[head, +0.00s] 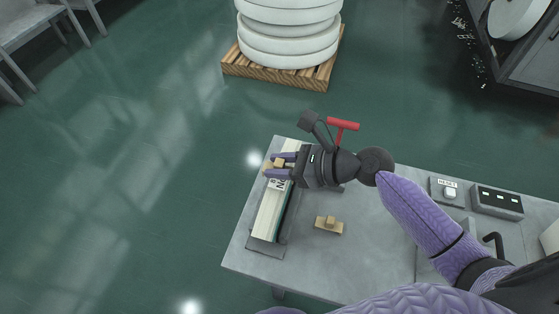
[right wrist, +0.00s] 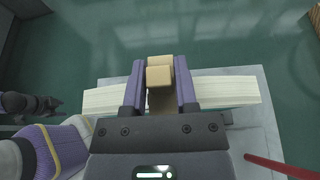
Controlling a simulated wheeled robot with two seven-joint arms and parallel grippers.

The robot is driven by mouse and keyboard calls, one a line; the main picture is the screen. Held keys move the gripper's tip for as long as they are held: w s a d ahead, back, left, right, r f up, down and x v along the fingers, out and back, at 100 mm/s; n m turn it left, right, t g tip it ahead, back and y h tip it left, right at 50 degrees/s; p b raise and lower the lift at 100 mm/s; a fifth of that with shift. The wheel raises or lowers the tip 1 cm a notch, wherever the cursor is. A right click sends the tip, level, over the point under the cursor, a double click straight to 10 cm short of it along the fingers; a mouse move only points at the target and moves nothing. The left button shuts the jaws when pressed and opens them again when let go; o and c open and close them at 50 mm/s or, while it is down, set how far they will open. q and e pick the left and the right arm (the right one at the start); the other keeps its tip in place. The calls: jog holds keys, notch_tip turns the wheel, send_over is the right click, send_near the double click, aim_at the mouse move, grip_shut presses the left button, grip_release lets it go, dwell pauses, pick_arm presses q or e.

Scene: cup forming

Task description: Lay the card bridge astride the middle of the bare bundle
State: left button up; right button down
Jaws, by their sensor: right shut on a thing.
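My right gripper (head: 280,165) is shut on a small tan card bridge (head: 275,163). The right wrist view shows the bridge (right wrist: 160,74) between the purple fingertips. The pale bundle (head: 272,215) lies lengthwise on a dark support at the table's left. In the right wrist view the bundle (right wrist: 235,91) runs across behind the fingers, which stand near its middle and hide part of it. I cannot tell whether the bridge touches it. A second tan piece (head: 329,225) lies right of the bundle. Part of my left arm shows, its jaws unclear.
The grey table (head: 375,250) is clear around the second piece. A red handle (head: 343,124) stands near my right wrist. A RESET button (head: 450,190) and a control box (head: 496,203) are at the right. A pallet (head: 310,75) with white discs is beyond.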

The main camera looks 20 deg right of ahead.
dwell(0.5)
jog(key=shift+p, duration=0.4)
jog(key=shift+f+b, duration=0.8)
jog(key=shift+f, duration=0.75)
dwell(0.8)
dwell(0.4)
grip_release()
jog(key=shift+r+p, duration=1.5)
jog(key=shift+p, duration=0.15)
notch_tip(320, 180, up, 3)
jog(key=p, duration=0.3)
notch_tip(320, 180, up, 2)
jog(key=p, duration=0.3)
jog(key=shift+r, duration=0.15)
